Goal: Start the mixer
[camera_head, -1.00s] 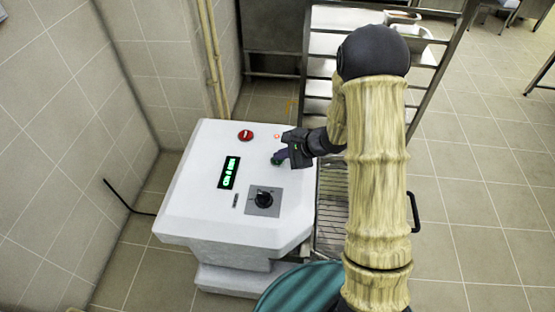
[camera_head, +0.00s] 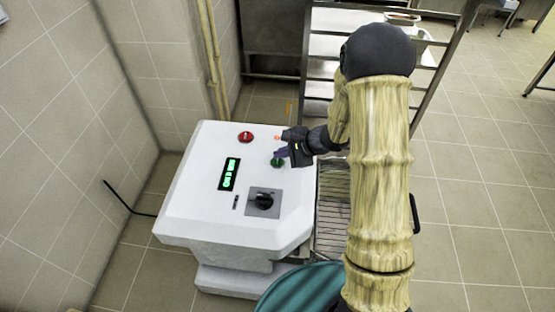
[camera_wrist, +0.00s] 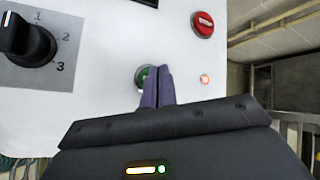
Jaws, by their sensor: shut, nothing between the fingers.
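The mixer's white control panel (camera_head: 193,200) fills the middle of the head view. A green button (camera_head: 277,162) sits near its right edge; in the wrist view the green button (camera_wrist: 141,77) is partly hidden behind my fingertips. A red button (camera_head: 246,137) is at the top, with a small lit red lamp (camera_wrist: 205,79) beside the green button. A black rotary knob (camera_head: 264,201) and a lit green display (camera_head: 229,174) are also on the panel. My gripper (camera_head: 279,154) is shut and empty, its purple fingertips close to the green button. I cannot tell whether they touch it.
A metal rack (camera_head: 320,45) stands behind the panel. A teal round thing (camera_head: 297,285) is below it at the front. A tiled wall (camera_head: 65,130) is on the left. The floor (camera_head: 480,170) at the right is clear.

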